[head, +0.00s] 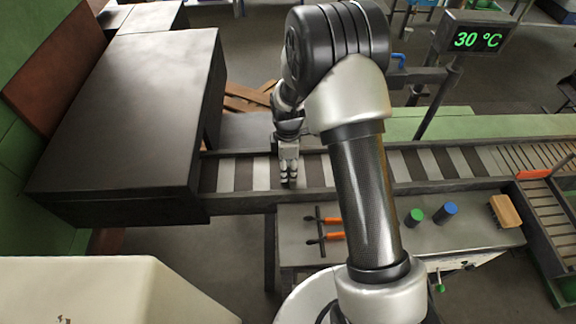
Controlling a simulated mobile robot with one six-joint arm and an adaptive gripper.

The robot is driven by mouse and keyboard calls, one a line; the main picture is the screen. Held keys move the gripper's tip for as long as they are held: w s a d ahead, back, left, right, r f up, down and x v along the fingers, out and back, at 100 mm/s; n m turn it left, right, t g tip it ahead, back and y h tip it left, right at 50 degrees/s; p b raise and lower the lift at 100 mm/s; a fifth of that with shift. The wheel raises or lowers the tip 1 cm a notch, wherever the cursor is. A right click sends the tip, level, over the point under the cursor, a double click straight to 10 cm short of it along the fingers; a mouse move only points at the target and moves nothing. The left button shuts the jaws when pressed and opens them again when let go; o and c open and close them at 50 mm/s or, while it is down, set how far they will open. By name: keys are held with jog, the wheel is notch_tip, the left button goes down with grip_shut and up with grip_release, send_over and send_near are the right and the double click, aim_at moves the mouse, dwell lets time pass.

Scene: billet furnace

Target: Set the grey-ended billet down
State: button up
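My gripper (288,180) points down over the roller conveyor (243,173), between the dark furnace box and my own arm. Its fingers look close together, but they are too small to tell whether they are open or shut, or whether anything is between them. I cannot make out the grey-ended billet; it may be hidden by the gripper or my arm. A green-ended cylinder (414,217) and a blue-ended cylinder (447,211) stand on the grey bench (480,237) in front of the conveyor.
The dark furnace box (135,100) stands at the left end of the conveyor. Tongs with orange handles (333,236) and a wooden block (504,211) lie on the bench. A display (477,38) reads 30 °C. An orange piece (533,174) sits at the conveyor's right.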

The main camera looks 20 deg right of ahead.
jog(key=shift+o, duration=0.7)
jog(key=shift+r, duration=0.35)
notch_tip(320, 180, up, 11)
jog(key=shift+r+p, duration=0.15)
jog(key=shift+p, duration=0.55)
jog(key=s+r+m+t, duration=0.3)
jog(key=s+r+m, duration=0.7)
jog(key=s+r, duration=0.8)
jog(key=s+r+m+t, duration=0.1)
jog(key=s+m, duration=0.4)
jog(key=s, duration=0.4)
jog(key=shift+r+m+t, duration=0.3)
jog(key=shift+r+m, duration=0.05)
jog(key=shift+m, duration=0.05)
